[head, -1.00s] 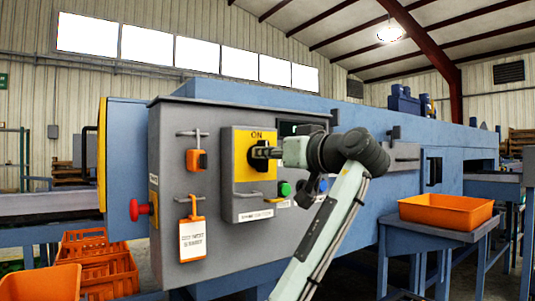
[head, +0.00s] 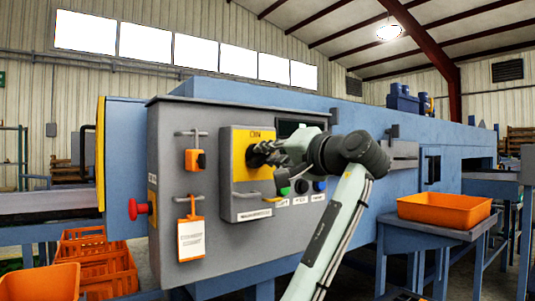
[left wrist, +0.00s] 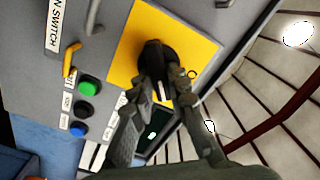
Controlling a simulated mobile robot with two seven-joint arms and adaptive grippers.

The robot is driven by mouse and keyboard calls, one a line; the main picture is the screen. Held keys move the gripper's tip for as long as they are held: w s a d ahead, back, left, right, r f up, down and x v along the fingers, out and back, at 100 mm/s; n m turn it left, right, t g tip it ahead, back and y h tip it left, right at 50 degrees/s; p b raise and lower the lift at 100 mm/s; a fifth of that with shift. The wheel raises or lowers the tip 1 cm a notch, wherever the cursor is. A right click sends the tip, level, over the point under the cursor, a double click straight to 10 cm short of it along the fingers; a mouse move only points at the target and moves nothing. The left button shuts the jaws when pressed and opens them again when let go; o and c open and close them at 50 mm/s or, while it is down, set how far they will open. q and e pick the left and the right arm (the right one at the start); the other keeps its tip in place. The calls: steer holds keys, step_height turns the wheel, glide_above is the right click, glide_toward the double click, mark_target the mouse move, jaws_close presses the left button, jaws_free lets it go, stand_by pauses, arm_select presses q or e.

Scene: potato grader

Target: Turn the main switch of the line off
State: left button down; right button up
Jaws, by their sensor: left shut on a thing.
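The main switch is a black rotary knob (head: 253,156) on a yellow plate (head: 241,142), with "ON" lettered at the plate's top. The plate is on the front of a grey control cabinet (head: 170,130). In the left wrist view the knob (left wrist: 154,54) stands on the yellow plate (left wrist: 125,45), and the fingers partly cover it. My left gripper (head: 264,151) reaches it from the right and is shut on the knob, with one finger (left wrist: 160,76) on each side. My right gripper is not in view.
Below the switch are a green button (head: 284,189), a black one and a blue one (head: 319,185). A red mushroom button (head: 140,209) sticks out at left. An orange padlock (head: 195,160) and tag (head: 191,240) hang on the cabinet. An orange tray (head: 445,210) stands right.

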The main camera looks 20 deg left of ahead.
arm_select(q)
steer(key=m, duration=0.5)
steer(key=shift+d+f, duration=0.1)
steer(key=shift+f, duration=0.05)
steer(key=shift+w+m, duration=0.1)
steer(key=shift+m, duration=1.3)
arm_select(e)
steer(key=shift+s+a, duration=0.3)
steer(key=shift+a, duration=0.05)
arm_select(q)
steer(key=shift+f, duration=0.1)
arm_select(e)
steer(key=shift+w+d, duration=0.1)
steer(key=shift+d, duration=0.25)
arm_select(q)
steer(key=c, duration=1.5)
jaws_free()
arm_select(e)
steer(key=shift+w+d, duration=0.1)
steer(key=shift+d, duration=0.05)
arm_select(q)
steer(key=v, duration=1.2)
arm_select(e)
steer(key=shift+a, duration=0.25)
